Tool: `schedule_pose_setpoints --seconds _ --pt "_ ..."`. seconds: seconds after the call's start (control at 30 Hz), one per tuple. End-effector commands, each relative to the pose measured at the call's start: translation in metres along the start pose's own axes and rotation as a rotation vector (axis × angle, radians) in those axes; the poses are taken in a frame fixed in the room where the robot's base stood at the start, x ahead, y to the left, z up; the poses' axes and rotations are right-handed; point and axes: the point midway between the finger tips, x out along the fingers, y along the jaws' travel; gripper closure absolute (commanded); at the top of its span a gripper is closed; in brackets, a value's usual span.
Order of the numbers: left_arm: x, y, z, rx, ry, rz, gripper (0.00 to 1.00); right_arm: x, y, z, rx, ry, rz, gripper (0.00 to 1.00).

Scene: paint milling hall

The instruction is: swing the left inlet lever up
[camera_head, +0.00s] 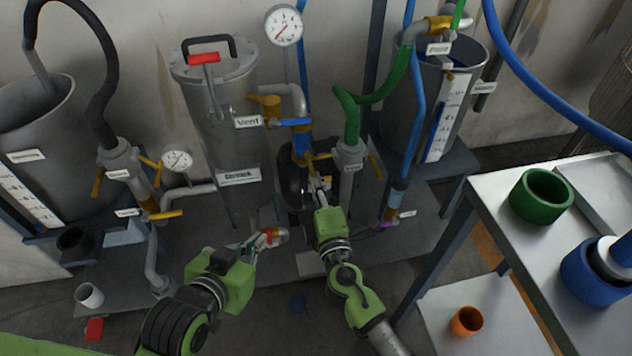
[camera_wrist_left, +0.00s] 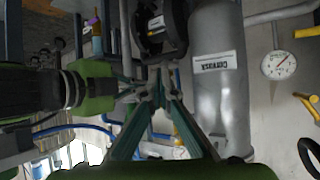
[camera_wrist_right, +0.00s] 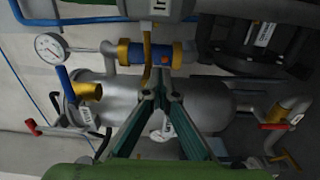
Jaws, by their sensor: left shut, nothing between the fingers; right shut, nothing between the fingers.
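The inlet fitting (camera_head: 350,152) is a grey body under the green hose, with a yellow lever on each side. Its left lever (camera_head: 318,157) sticks out to the left just above my right gripper (camera_head: 316,182). In the right wrist view a yellow lever (camera_wrist_right: 148,65) lies just ahead of my right gripper's fingertips (camera_wrist_right: 161,92); contact cannot be told. My right gripper is shut and empty. My left gripper (camera_head: 270,238), also shut and empty, is low near a small red-handled fitting below the tank. It also shows in the left wrist view (camera_wrist_left: 158,78).
A blue-handled valve (camera_head: 294,122) and a dark pump (camera_head: 292,185) are close to my right gripper. Another fitting with yellow levers (camera_head: 122,165) is at left. A white table (camera_head: 500,215) stands at right.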

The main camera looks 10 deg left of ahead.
Motion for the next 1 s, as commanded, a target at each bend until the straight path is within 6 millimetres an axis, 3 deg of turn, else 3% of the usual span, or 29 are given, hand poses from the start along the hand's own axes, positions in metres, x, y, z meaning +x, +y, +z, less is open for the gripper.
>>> schedule_pose_setpoints --seconds 1.0 --pt "-0.019 -0.004 0.061 -0.006 -0.262 -0.009 1.0 0.0 0.014 -0.004 0.001 0.001 0.001 1.0"
